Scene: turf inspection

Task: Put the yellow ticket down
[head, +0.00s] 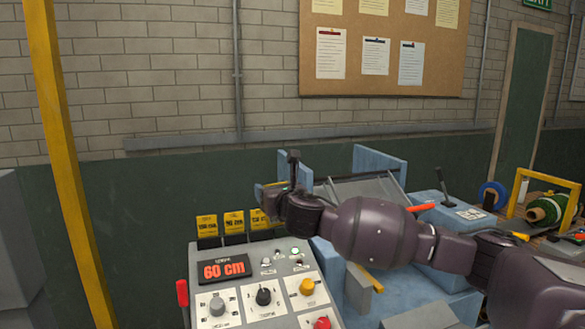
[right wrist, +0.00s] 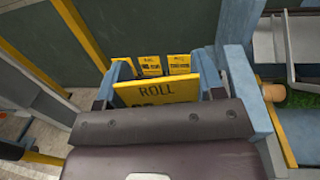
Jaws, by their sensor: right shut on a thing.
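In the right wrist view, a yellow ticket (right wrist: 156,93) with the dark word "ROLL" stands between the fingers of my right gripper (right wrist: 158,82), which is shut on it. In the head view my right gripper (head: 273,191) hangs above the back edge of the grey control panel (head: 205,255). The held ticket is hard to make out there. Yellow tickets (head: 233,221) stand in dark holders in a row along that edge; the rightmost is partly hidden by my arm. Two tickets (right wrist: 180,64) also show behind the held one in the wrist view. My left gripper is out of view.
The panel carries a red "60 cm" display (head: 224,269), several knobs and a red side handle (head: 182,292). A blue machine (head: 380,162) stands right behind my arm. A yellow post (head: 62,150) rises at the left. A green roll (head: 546,208) lies far right.

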